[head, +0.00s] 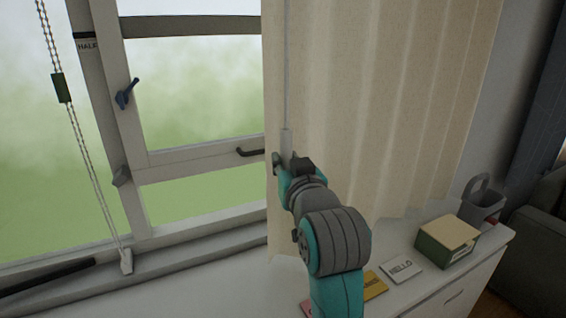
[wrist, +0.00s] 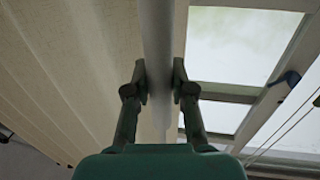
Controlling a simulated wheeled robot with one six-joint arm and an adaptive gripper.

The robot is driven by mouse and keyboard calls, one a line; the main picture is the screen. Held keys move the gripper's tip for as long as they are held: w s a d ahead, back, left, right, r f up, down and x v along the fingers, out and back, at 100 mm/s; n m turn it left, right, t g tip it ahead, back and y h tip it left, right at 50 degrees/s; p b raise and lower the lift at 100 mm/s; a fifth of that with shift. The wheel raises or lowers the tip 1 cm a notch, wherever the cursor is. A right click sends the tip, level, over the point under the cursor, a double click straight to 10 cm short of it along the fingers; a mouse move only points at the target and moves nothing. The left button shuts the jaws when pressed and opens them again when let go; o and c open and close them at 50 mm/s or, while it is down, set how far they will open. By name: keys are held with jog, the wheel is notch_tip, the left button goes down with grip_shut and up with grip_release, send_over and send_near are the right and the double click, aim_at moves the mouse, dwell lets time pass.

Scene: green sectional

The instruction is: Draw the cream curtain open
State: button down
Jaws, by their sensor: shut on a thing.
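The cream curtain (head: 385,110) hangs in folds over the right part of the window in the head view, and fills the left side of the wrist view (wrist: 60,80). A thin grey wand (head: 287,70) hangs along the curtain's left edge. My gripper (head: 287,158) is at the lower end of this wand. In the wrist view my gripper (wrist: 160,78) has one finger on each side of the pale wand (wrist: 156,45) and is shut on it. The window left of the curtain is uncovered.
The window (head: 190,90) has a dark handle and a blue latch (head: 126,93). A beaded chain (head: 80,140) hangs at the left. Below the curtain, a white cabinet top holds a HELLO card (head: 401,269), a green and tan box (head: 447,240) and a grey caddy (head: 484,203).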

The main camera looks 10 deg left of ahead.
jog(key=w+d, duration=0.7)
jog(key=d, duration=0.4)
jog(key=w+d, duration=0.7)
jog(key=d, duration=0.3)
jog(key=w+d, duration=0.8)
jog(key=d, duration=0.3)
jog(key=shift+d, duration=0.3)
jog(key=shift+w+d+r, duration=0.1)
jog(key=shift+w+d, duration=0.1)
jog(key=shift+d, duration=0.15)
jog(key=c, duration=1)
grip_release()
jog(key=shift+w+d, duration=0.1)
jog(key=shift+d, duration=0.05)
jog(key=shift+o, duration=0.2)
jog(key=v, duration=1.2)
